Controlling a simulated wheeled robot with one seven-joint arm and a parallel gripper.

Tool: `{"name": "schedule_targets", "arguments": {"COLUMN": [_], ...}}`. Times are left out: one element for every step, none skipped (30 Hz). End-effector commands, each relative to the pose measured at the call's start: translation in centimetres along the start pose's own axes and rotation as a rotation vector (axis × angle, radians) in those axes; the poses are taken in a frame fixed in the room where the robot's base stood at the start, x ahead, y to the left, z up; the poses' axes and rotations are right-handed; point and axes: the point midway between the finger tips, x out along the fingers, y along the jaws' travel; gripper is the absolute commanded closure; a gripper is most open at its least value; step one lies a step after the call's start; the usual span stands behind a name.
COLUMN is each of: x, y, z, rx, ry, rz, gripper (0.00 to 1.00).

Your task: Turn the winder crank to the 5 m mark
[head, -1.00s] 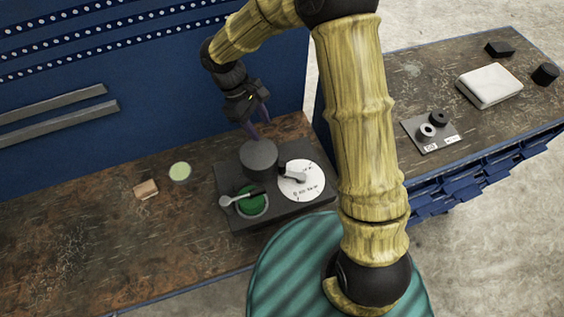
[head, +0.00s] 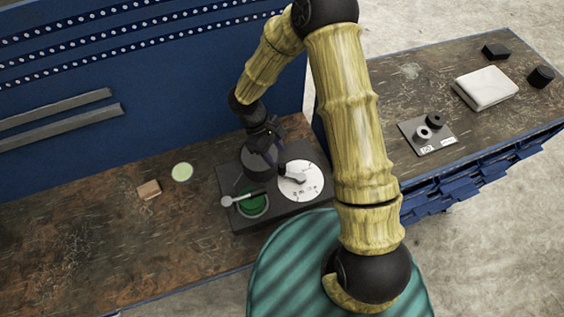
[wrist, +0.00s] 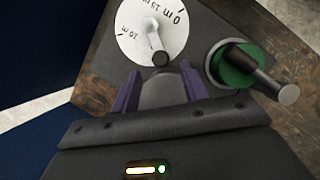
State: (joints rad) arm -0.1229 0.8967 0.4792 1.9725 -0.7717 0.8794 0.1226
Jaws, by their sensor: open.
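The winder crank (head: 292,175) is a grey arm with a dark knob, mounted over a white round dial (head: 311,187). In the wrist view the crank (wrist: 155,38) lies across the dial (wrist: 133,30), its knob close to the fingertips. I can read 0 m, 15 m and 10 m there; I cannot make out a 5 m mark. My gripper (head: 272,156) is over the dark base, beside the crank. In the wrist view my gripper (wrist: 158,72) is open, purple fingers either side of the knob's near side. I cannot tell whether they touch it.
A wooden block (head: 149,190) and pale green disc (head: 182,172) lie left. The blue panel (head: 160,100) rises behind.

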Motion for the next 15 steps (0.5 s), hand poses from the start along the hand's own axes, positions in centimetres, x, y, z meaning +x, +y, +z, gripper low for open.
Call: {"name": "schedule_targets", "arguments": {"x": [0.8, 1.3, 2.0, 2.5, 3.0, 3.7, 4.1, 4.5, 5.0, 5.3, 5.6, 6.0, 6.1, 6.3, 6.4], "y": [-0.1, -0.1, -0.1, -0.1, -0.1, -0.1, -0.1, -0.1, -0.1, -0.1, -0.1, -0.1, -0.1, -0.1, -0.1], "z": [0.1, 0.1, 0.1, 0.1, 0.1, 0.1, 0.1, 0.1, 0.1, 0.1, 0.1, 0.1, 0.0, 0.0, 0.0], "rx": [-0.002, -0.002, -0.001, -0.001, -0.002, -0.001, -0.003, -0.002, -0.001, -0.001, -0.001, -0.001, -0.001, -0.001, 0.000], "ry": [-0.003, -0.003, -0.002, -0.003, -0.003, -0.003, -0.003, -0.002, -0.001, -0.002, -0.002, -0.001, 0.000, 0.000, 0.001], "rz": [-0.004, -0.004, -0.003, -0.003, -0.003, -0.004, -0.003, -0.003, -0.002, -0.001, -0.002, -0.001, -0.001, -0.001, 0.000], "gripper": [0.55, 0.55, 0.55, 0.55, 0.55, 0.55, 0.55, 0.55, 0.55, 0.55, 0.55, 0.55, 0.55, 0.55, 0.55]}}
